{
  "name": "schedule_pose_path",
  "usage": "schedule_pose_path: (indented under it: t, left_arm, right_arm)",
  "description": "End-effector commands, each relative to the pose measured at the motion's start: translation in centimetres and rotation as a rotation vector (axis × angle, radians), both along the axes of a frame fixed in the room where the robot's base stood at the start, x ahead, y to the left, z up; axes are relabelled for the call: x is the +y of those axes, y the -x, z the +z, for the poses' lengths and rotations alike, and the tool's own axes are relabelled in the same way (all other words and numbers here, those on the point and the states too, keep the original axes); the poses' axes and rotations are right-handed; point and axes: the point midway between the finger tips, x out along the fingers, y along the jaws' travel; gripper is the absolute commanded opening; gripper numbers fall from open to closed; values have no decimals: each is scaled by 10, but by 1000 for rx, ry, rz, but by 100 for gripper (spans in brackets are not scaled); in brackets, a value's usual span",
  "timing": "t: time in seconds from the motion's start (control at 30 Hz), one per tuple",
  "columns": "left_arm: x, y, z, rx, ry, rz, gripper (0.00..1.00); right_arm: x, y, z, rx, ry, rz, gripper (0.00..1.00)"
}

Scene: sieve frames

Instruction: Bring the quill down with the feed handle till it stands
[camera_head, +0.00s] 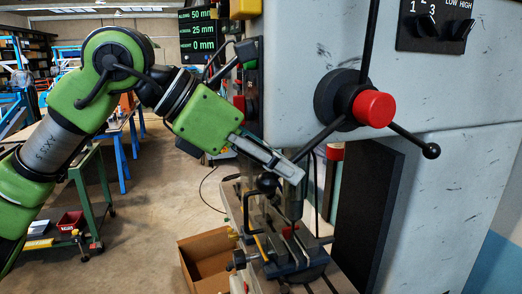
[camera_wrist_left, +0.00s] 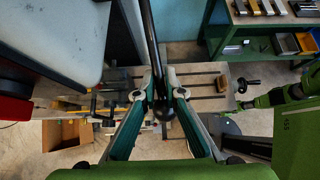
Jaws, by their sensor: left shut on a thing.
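The feed handle has a hub with a red cap (camera_head: 374,109) on the right side of the pale machine head. One spoke points up, one ends in a black ball at the lower right. The third runs down-left to my left gripper (camera_head: 290,168). My left gripper is shut on this spoke near its black ball knob (camera_head: 268,184). In the left wrist view the spoke (camera_wrist_left: 149,30) passes between the fingertips (camera_wrist_left: 160,76), with its ball (camera_wrist_left: 167,110) on the near side. The quill is mostly hidden behind my gripper in the head view.
A vise (camera_head: 295,258) sits on the machine table below. A cardboard box (camera_head: 207,258) is on the floor. A green bench (camera_wrist_left: 270,45) stands beyond the slotted table.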

Motion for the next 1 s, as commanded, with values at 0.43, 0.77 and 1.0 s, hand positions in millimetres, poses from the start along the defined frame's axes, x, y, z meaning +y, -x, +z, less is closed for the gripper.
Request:
schedule_pose_path:
  t: [0.43,0.77,1.0]
  left_arm:
    - [-5,0,-14,6,-14,-7,0]
    - [-9,-1,-21,7,-15,-6,0]
    - [-12,-2,-26,8,-15,-7,0]
  right_arm:
    - [0,0,-11,0,0,0,39]
    - [0,0,-18,0,0,0,39]
    - [0,0,-22,0,0,0,39]
